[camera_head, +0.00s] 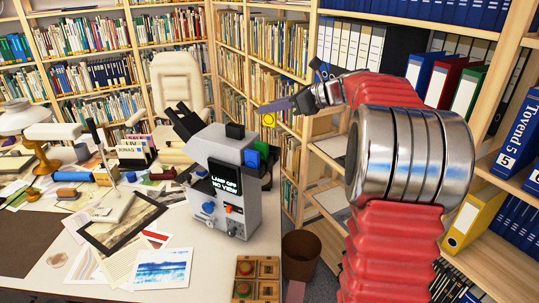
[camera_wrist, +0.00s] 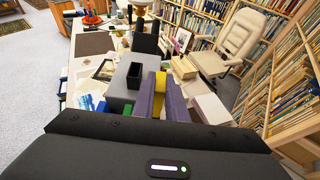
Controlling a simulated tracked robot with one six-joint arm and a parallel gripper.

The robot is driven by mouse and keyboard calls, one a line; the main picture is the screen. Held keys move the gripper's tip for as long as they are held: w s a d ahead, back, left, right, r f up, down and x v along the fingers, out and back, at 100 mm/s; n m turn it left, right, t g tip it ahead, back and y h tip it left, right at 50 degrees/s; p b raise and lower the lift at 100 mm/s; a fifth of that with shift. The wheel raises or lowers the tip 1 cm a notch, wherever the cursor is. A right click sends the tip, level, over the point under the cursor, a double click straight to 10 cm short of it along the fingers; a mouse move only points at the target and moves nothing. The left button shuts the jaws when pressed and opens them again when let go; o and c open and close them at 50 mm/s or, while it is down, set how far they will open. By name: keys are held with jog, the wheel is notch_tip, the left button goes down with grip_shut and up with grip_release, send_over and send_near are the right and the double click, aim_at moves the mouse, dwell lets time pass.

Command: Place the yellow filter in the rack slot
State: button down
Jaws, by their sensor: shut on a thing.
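The yellow filter (camera_head: 268,119) hangs at the tip of my gripper (camera_head: 272,106), above and to the right of a grey instrument (camera_head: 228,190). In the wrist view the purple fingers of my gripper (camera_wrist: 165,98) are closed on both sides of the yellow filter (camera_wrist: 159,82). The instrument has a green filter (camera_head: 262,149) and a blue filter (camera_head: 251,158) on its upper right side. The filter is apart from the instrument in the head view. I cannot make out an empty rack slot. A screen on the instrument reads "LAMP OFF NO VIEW".
A wooden tray (camera_head: 257,277) with several compartments sits at the desk's front right corner. A cream chair (camera_head: 178,90) and bookshelves stand behind. A brown bin (camera_head: 300,250) stands beside the desk.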

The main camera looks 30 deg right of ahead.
aim_at(276, 125)
jog(key=shift+f, duration=3.1)
jog(key=shift+f, duration=1.9)
jog(key=shift+f, duration=0.1)
jog(key=c, duration=1.8)
grip_release()
jog(key=shift+o, duration=0.2)
